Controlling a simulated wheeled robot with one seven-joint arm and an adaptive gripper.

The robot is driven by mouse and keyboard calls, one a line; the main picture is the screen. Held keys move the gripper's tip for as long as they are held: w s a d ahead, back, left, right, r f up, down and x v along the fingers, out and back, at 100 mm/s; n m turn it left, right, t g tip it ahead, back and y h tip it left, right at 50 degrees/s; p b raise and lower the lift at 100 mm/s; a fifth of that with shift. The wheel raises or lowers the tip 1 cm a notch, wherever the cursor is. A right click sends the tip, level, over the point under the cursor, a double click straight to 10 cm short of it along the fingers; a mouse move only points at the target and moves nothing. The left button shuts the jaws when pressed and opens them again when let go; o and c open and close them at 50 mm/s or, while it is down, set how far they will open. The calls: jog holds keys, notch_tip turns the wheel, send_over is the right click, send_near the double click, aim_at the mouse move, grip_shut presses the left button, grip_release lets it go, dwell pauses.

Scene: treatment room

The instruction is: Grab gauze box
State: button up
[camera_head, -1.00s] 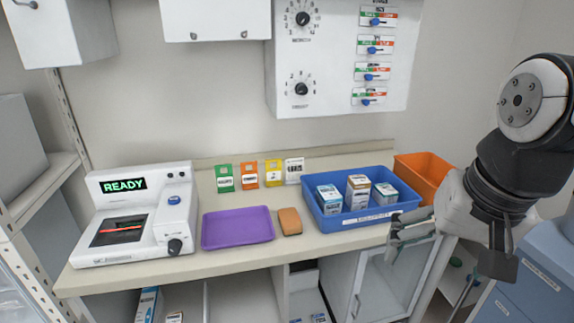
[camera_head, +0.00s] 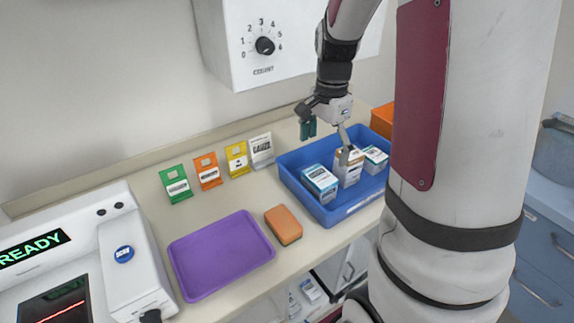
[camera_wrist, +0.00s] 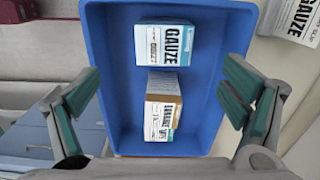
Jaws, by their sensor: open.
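The gauze box (camera_head: 320,183) is white and teal and stands at the left end of the blue bin (camera_head: 306,203). In the wrist view the gauze box (camera_wrist: 166,46), lettered GAUZE, lies in the upper middle of the bin (camera_wrist: 215,70). My gripper (camera_head: 326,131) is open and empty above the bin, pointing down. In the wrist view its fingers (camera_wrist: 172,92) are spread on either side of the brown-and-white box, with the gauze box farther up.
A third box (camera_head: 375,158) stands at the bin's right end. A gauze card (camera_head: 261,150) stands behind the bin's left end, beside yellow, orange and green cards. An orange sponge (camera_head: 284,225) and purple tray (camera_head: 220,254) lie left of the bin. An orange bin (camera_head: 382,119) stands behind right.

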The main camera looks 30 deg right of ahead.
aim_at(318, 186)
jog(key=shift+w+f, duration=0.25)
jog(key=shift+f, duration=0.05)
notch_tip(318, 186, down, 14)
jog(key=shift+r, duration=0.25)
jog(key=c, duration=1.3)
